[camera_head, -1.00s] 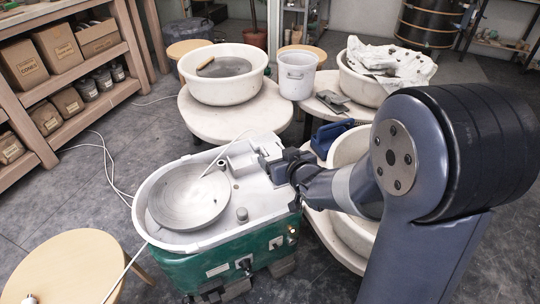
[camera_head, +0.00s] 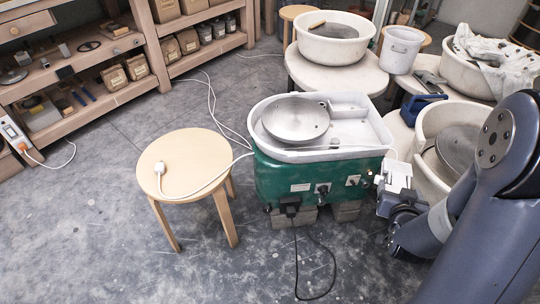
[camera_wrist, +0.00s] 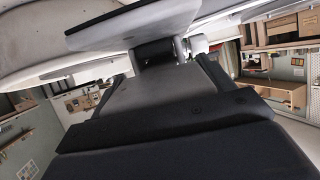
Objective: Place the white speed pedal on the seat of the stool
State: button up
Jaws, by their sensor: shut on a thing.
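The white speed pedal (camera_head: 398,174) is in the head view, right of the green pottery wheel, and my gripper (camera_head: 392,200) is shut on it. In the wrist view a pale flat plate, likely the pedal (camera_wrist: 135,22), spans the top beyond my gripper; the fingertips are hard to make out. The round wooden stool (camera_head: 197,155) stands on the floor left of the wheel, well apart from my gripper. A white plug (camera_head: 160,168) with a white cord lies on the left of its seat; the rest of the seat is bare.
The green wheel (camera_head: 272,178) with its white splash pan stands between the stool and my gripper. A black cord (camera_head: 318,262) lies on the floor before it. Tables with basins (camera_head: 334,48) are behind, shelves (camera_head: 125,48) at the back left.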

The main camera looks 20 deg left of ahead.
aim_at(199, 158)
jog(key=k+z, duration=0.1)
jog(key=z, duration=0.35)
jog(key=k+z, duration=0.15)
jog(key=z, duration=0.3)
jog(key=k+j, duration=0.1)
jog(key=j, duration=0.25)
jog(key=k+j+z, duration=0.1)
jog(key=j, duration=0.25)
jog(key=k+j+z, duration=0.1)
jog(key=j, duration=0.3)
jog(key=k+j, duration=0.15)
jog(key=j, duration=0.2)
jog(key=k+j, duration=0.15)
jog(key=j, duration=0.25)
jog(key=k+j, duration=0.1)
jog(key=j, duration=0.3)
jog(key=k+j, duration=0.15)
jog(key=j, duration=0.2)
jog(key=k+j, duration=0.15)
jog(key=j, duration=0.25)
jog(key=k+j, duration=0.1)
jog(key=j, duration=0.3)
